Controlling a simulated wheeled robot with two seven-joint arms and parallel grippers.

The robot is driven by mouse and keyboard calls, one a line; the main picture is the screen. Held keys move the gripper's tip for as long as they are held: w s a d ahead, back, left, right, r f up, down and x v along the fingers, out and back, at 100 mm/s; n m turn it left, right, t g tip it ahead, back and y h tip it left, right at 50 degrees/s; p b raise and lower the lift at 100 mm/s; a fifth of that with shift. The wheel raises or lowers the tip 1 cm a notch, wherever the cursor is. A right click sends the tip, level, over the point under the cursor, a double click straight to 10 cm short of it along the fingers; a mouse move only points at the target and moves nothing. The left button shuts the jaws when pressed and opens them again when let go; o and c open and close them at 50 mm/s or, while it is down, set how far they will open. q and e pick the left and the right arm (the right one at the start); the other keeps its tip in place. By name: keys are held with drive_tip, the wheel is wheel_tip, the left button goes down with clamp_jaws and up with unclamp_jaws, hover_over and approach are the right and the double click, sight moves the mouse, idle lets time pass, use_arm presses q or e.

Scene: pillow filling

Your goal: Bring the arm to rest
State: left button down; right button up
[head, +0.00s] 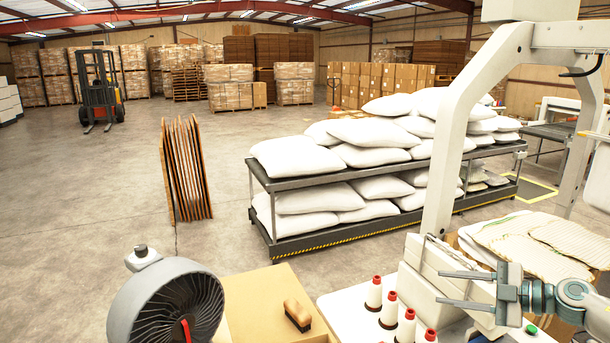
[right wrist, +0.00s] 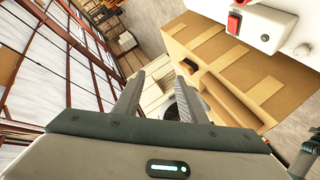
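My right gripper (head: 439,288) is at the lower right in the head view, at the end of my right arm (head: 575,300). Its two fingers point left, parallel and apart, with nothing between them. It is above the sewing table, in front of a white machine body and close to the thread cones in the picture. In the right wrist view the gripper (right wrist: 158,85) also shows its fingers spread and empty. My left arm and gripper are not in view.
Several white thread cones with red tops (head: 389,308) stand on the white table (head: 345,297). A brush (head: 298,315) lies on a tan surface (head: 250,300) beside a grey fan (head: 165,305). Folded fabric (head: 515,240) lies right.

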drive_tip(key=s+a+f+m+t+h, duration=0.2)
drive_tip(key=a+f+m+t, duration=0.15)
drive_tip(key=a+m, duration=0.2)
drive_tip(key=s+a+f+m+t+h, duration=0.1)
drive_tip(key=a+f+m+t+h, duration=0.2)
drive_tip(key=a+m+t, duration=0.25)
drive_tip(key=s+d+f+m+g+h, duration=0.2)
drive_tip(key=s+f+m+g+h, duration=0.5)
drive_tip(key=s+f, duration=1.05)
drive_tip(key=s+a+f+g, duration=0.1)
drive_tip(key=s+f+g, duration=0.25)
drive_tip(key=s, duration=0.75)
drive_tip(key=s+a+f+g, duration=0.15)
drive_tip(key=s+g, duration=0.25)
drive_tip(key=s, duration=0.7)
wheel_tip(320, 180, down, 36)
drive_tip(key=s+b, duration=0.1)
drive_tip(key=b, duration=0.7)
drive_tip(key=s+d+f+g+b, duration=0.1)
drive_tip(key=s+f+b, duration=0.3)
drive_tip(key=s+f, duration=0.5)
drive_tip(key=s+d+f+g+b, duration=0.1)
drive_tip(key=s+d+f+b, duration=0.1)
drive_tip(key=s+f, duration=0.7)
wheel_tip(320, 180, down, 8)
drive_tip(key=shift+s+d+f+b, duration=0.1)
drive_tip(key=shift+s+d+b, duration=0.2)
drive_tip(key=shift+b, duration=0.55)
